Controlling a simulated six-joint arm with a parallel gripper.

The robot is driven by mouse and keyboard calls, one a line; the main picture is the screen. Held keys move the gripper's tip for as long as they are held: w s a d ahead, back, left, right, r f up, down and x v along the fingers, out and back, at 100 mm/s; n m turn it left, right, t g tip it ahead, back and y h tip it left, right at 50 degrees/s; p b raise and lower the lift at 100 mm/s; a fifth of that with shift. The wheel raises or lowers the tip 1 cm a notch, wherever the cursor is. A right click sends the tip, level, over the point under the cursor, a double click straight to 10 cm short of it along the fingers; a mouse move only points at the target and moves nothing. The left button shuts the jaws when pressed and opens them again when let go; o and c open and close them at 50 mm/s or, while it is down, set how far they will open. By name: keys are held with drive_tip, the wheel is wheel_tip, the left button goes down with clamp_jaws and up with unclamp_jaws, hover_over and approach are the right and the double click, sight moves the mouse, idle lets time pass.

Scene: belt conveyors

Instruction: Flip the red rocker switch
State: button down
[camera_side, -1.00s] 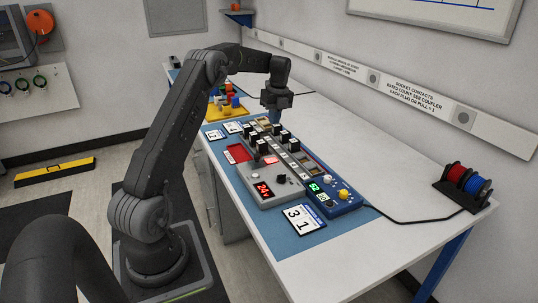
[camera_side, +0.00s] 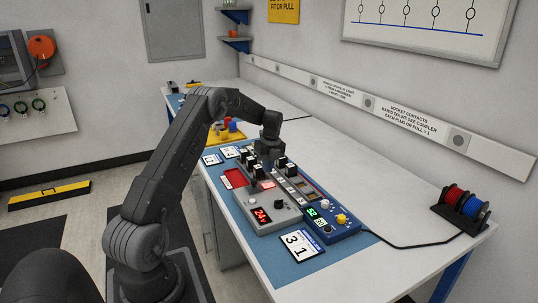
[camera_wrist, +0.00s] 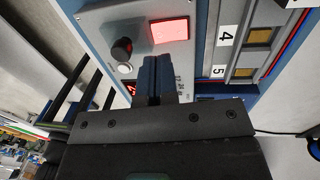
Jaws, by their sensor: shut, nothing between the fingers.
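The red rocker switch (camera_wrist: 170,31) is a lit, pinkish-red rectangle on a grey panel (camera_wrist: 190,75) in the wrist view. It also shows small on the panel in the side view (camera_side: 268,185). My gripper (camera_wrist: 155,62) is shut and empty, its fingertips pointing toward the panel just below the switch in the wrist picture. In the side view my gripper (camera_side: 266,150) is low over the far part of the panel, where black blocks partly hide its tips. I cannot tell whether the tips touch anything.
A black knob (camera_wrist: 122,50) stands left of the switch. Beside the panel runs a strip with numbered slots (camera_wrist: 227,36). A blue box (camera_side: 333,222) with knobs and a 31 card (camera_side: 298,244) lie nearer.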

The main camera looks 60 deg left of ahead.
sight(269, 184)
drive_tip(key=shift+s+f, duration=0.2)
drive_tip(key=shift+f, duration=1.15)
drive_tip(key=shift+s+f, duration=0.15)
drive_tip(key=shift+f, duration=1.15)
drive_tip(key=shift+s+f, duration=0.1)
drive_tip(key=shift+f, duration=0.2)
drive_tip(key=shift+w+r, duration=0.15)
drive_tip(key=shift+w, duration=0.65)
drive_tip(key=shift+r, duration=0.2)
wheel_tip(269, 184, up, 14)
drive_tip(key=w, duration=0.1)
drive_tip(key=shift+w+f, duration=0.15)
drive_tip(key=shift+w, duration=0.2)
